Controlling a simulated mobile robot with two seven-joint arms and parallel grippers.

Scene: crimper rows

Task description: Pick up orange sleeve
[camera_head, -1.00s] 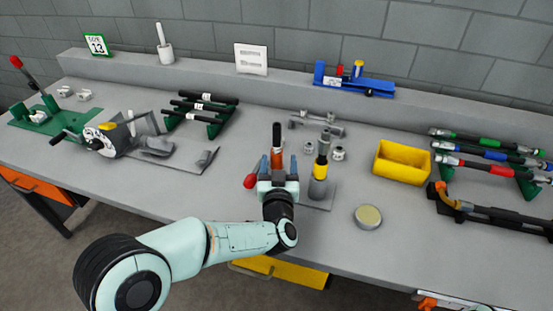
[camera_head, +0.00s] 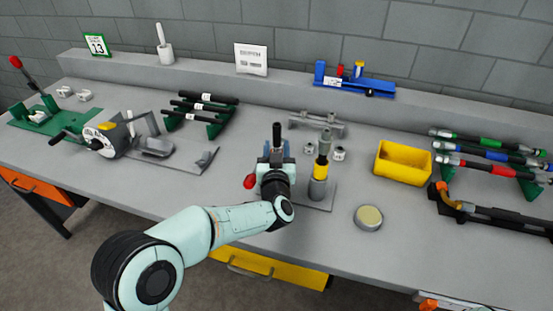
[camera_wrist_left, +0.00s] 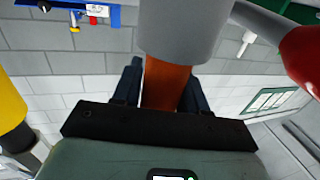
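The orange sleeve (camera_wrist_left: 167,82) shows in the left wrist view, upright between the two fingers of my left gripper (camera_wrist_left: 162,88), below a wide grey cylinder (camera_wrist_left: 183,30). In the head view my left gripper (camera_head: 276,152) hides the sleeve, and only a dark upright piece (camera_head: 277,133) rises above it. The fingers stand apart, one on each side of the sleeve. I cannot see whether they touch it. My right gripper is not in view.
Close on the right stands a grey post with a yellow band (camera_head: 321,170). A red knob (camera_head: 249,181) is just left of my gripper. A yellow bin (camera_head: 402,162) and a round tin (camera_head: 368,217) are farther right. A black-tube rack (camera_head: 200,112) stands back left.

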